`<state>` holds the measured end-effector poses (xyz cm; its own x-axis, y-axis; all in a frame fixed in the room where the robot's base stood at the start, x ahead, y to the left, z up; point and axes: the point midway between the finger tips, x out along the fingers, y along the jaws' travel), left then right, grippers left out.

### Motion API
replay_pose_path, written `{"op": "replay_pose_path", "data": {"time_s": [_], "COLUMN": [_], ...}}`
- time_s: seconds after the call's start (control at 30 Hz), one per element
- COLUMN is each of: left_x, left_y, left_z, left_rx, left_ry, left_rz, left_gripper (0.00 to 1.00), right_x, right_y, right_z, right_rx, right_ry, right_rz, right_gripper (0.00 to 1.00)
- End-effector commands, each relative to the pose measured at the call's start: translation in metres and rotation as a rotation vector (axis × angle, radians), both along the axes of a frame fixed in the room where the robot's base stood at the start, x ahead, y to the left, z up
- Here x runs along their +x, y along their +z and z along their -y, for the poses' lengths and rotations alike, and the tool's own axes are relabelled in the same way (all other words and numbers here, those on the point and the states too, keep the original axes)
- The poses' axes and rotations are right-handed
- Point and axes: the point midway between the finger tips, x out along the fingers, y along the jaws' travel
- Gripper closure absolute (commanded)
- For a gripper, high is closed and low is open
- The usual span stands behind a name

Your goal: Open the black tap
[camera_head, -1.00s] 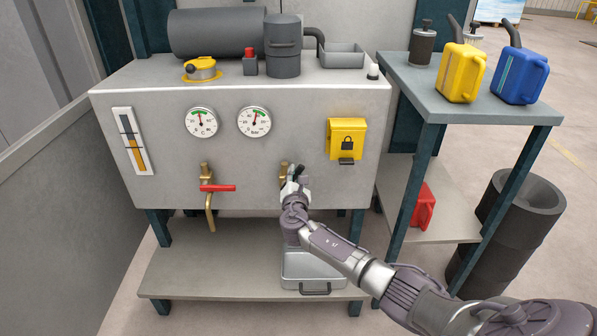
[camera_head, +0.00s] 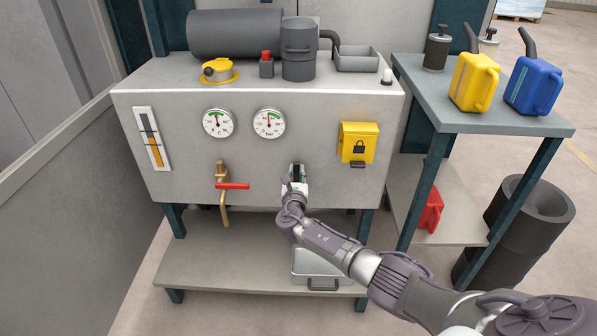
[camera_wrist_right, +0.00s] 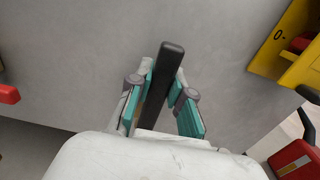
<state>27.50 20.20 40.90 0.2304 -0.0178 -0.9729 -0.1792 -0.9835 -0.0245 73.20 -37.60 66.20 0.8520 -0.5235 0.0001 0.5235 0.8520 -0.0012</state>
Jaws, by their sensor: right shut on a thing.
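The black tap's handle (camera_wrist_right: 163,85) is a dark bar between the teal-padded fingers of my right gripper (camera_wrist_right: 160,100) in the wrist view. My right gripper (camera_head: 296,178) is shut on this handle in front of the grey tank (camera_head: 265,185) in the head view. The black handle (camera_head: 297,171) shows there as a small dark upright piece. The brass body of this tap is mostly hidden behind my gripper. My left gripper is not in view.
A second brass tap with a red handle (camera_head: 232,186) is on the left. A yellow lock box (camera_head: 357,142) is to the right. A metal tray (camera_head: 318,264) lies on the lower shelf below. A side table (camera_head: 430,88) holds yellow and blue cans.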

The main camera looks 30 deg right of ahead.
Motion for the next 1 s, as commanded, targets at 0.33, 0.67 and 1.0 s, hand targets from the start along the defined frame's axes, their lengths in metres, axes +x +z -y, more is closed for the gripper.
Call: {"op": "replay_pose_path", "data": {"time_s": [0.33, 0.67, 1.0], "left_x": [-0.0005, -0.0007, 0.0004], "left_y": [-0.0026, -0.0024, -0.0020], "left_z": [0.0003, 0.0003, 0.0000], "left_rx": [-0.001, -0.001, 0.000], "left_ry": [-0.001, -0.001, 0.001], "left_rz": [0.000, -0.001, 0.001], "left_gripper": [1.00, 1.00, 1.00], "right_x": [-0.0004, 0.0000, -0.0023], "right_y": [-0.0029, -0.0019, -0.0011], "right_z": [-0.0019, -0.0017, -0.0029], "right_rx": [-0.017, -0.014, -0.011], "right_ry": [0.003, 0.003, 0.002], "right_rz": [-0.014, -0.011, -0.008], "right_gripper": [1.00, 0.54, 0.54]}}
